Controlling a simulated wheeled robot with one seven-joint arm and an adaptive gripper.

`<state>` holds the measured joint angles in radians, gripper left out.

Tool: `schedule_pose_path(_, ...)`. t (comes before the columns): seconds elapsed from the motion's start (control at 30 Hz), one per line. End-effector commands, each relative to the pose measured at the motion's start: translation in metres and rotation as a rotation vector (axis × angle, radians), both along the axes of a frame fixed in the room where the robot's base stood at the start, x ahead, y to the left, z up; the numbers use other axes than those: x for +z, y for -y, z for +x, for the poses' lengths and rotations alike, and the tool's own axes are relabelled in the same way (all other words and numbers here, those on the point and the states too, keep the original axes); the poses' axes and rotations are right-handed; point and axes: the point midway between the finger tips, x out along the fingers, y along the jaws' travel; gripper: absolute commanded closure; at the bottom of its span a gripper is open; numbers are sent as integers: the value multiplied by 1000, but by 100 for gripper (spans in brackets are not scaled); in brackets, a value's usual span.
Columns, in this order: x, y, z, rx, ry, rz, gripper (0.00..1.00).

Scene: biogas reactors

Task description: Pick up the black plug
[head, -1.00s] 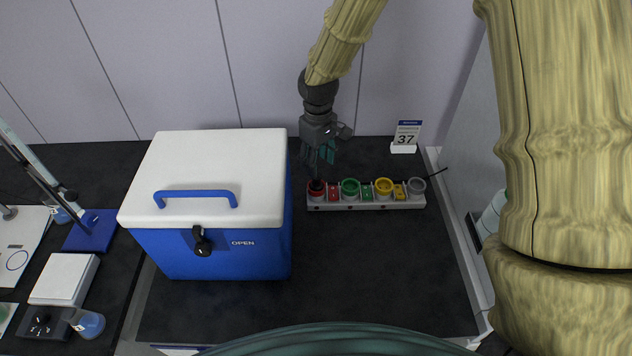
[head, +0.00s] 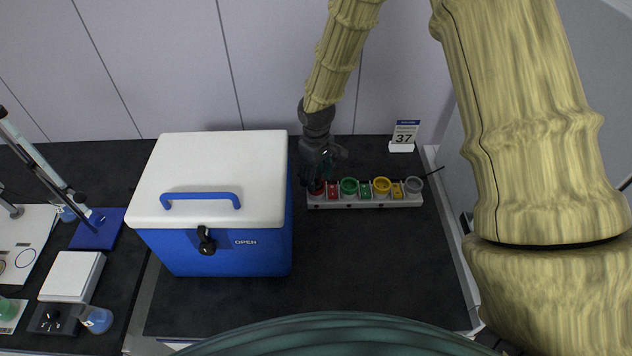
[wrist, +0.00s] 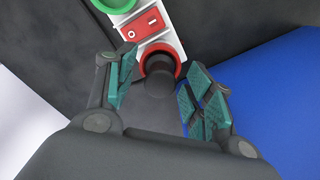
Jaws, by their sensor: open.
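The black plug (wrist: 158,78) sits in the red socket (wrist: 172,54) at the left end of the grey power strip. In the head view the red socket (head: 316,188) is partly hidden by my gripper (head: 318,178). In the wrist view my gripper (wrist: 158,92) is open, with teal pads on either side of the plug. A gap shows between the pads and the plug on both sides. The strip (head: 365,203) also carries green, yellow and grey sockets with coloured switches.
A blue cooler box (head: 225,250) with a white lid stands just left of the strip and close to my gripper. A "37" sign (head: 404,135) stands behind the strip. The dark bench in front of the strip is clear.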

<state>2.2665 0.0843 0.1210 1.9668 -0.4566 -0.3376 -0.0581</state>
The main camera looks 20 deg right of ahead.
Motion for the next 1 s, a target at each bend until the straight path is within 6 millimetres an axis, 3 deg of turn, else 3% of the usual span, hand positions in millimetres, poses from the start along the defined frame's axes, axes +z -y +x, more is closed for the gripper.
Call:
schedule_pose_path(0.1,0,0,0,0,0,0,49)
schedule_pose_path(0.4,0,0,0,0,0,0,100)
schedule_pose_path(0.77,3,0,0,0,0,0,100)
schedule_pose_path(1.0,26,0,1,1,3,1,100)
